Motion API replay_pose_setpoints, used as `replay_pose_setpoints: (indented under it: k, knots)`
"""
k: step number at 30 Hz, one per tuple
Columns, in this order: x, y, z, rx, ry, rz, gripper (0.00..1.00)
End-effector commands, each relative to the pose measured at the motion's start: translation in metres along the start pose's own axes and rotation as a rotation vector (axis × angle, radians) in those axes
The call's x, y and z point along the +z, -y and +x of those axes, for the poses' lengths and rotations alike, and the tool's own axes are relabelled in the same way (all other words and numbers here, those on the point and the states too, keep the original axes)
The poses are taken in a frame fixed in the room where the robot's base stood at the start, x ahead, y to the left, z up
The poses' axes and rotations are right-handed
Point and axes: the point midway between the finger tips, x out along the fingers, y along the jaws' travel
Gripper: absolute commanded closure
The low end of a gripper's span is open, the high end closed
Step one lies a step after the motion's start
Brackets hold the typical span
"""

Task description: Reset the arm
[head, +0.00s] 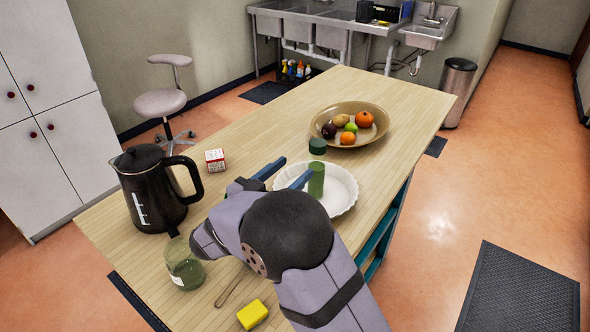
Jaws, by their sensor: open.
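My gripper (283,177) is open, with its two blue fingers apart and pointing away toward the far end of the table. It is over the near side of a white fluted dish (343,190). A green cylinder (316,180) shows just beyond the right fingertip, within the dish's outline. I cannot tell whether the finger touches it. Nothing shows between the fingers. My arm reaches in from the bottom of the picture and hides part of the dish and the table.
On the wooden table (270,130) are a black kettle (150,190), a small red-and-white box (215,160), a glass jar (184,268), a yellow sponge (252,314), a dark green lid-like piece (317,146) and a fruit bowl (371,141). The table's far end is clear.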

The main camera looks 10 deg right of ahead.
Motion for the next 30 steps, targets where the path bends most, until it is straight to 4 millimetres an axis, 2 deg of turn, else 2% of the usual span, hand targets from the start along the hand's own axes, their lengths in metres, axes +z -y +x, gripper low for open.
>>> replay_pose_setpoints:
  k: [12,17,24,27,30]
  knots:
    - [0.000,0.000,0.000,-0.001,0.000,0.001,0.46]
    - [-0.002,0.005,0.007,-0.044,0.022,0.019,0.46]
    - [-0.004,0.032,0.029,-0.285,0.154,0.075,0.46]
    - [0.000,0.041,0.030,-0.422,0.254,0.081,0.46]
    - [0.010,0.041,0.022,-0.547,0.375,0.065,0.46]
